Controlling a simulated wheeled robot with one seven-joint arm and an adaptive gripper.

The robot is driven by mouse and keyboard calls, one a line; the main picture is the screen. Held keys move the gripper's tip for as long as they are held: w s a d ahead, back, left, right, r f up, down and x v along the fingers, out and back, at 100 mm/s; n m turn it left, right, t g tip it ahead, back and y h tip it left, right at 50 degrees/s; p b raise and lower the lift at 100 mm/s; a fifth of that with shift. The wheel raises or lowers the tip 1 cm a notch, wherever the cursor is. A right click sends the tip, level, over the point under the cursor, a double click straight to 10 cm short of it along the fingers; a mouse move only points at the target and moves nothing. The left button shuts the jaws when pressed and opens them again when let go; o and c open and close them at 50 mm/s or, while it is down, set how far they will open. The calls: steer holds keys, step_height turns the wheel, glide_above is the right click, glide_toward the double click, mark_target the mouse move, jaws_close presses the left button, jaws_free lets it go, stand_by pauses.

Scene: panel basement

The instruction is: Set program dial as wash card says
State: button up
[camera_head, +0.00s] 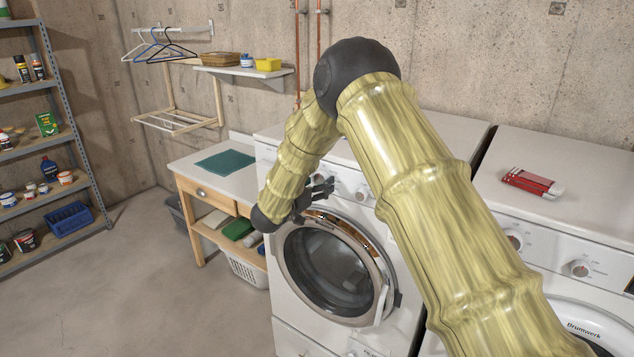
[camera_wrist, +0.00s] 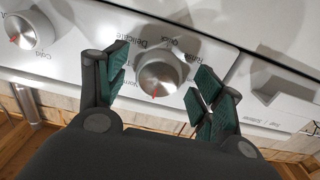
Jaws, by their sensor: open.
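In the wrist view a round silver dial (camera_wrist: 158,74) with a red mark sits on the white washer panel. Its mark points toward the bottom of the picture. Labels around it read upside down, including "Delicate", "Quick" and a partly hidden "Norm…". My gripper (camera_wrist: 160,70) is open, with a dark green padded finger on each side of the dial; I cannot tell whether they touch it. In the head view my gripper (camera_head: 320,188) is at the front panel of the washer (camera_head: 414,128), above its round door. I cannot make out a wash card.
A second dial (camera_wrist: 28,29) marked "Cold" is left in the wrist view; a drawer recess (camera_wrist: 285,80) is right. In the head view a red-and-white packet (camera_head: 532,183) lies on the right machine. A bench with a teal mat (camera_head: 225,161) stands left of the washer.

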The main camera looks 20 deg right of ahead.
steer(key=c, duration=1)
steer(key=shift+f+m+b, duration=0.15)
steer(key=shift+m+b, duration=0.15)
steer(key=shift+b, duration=0.5)
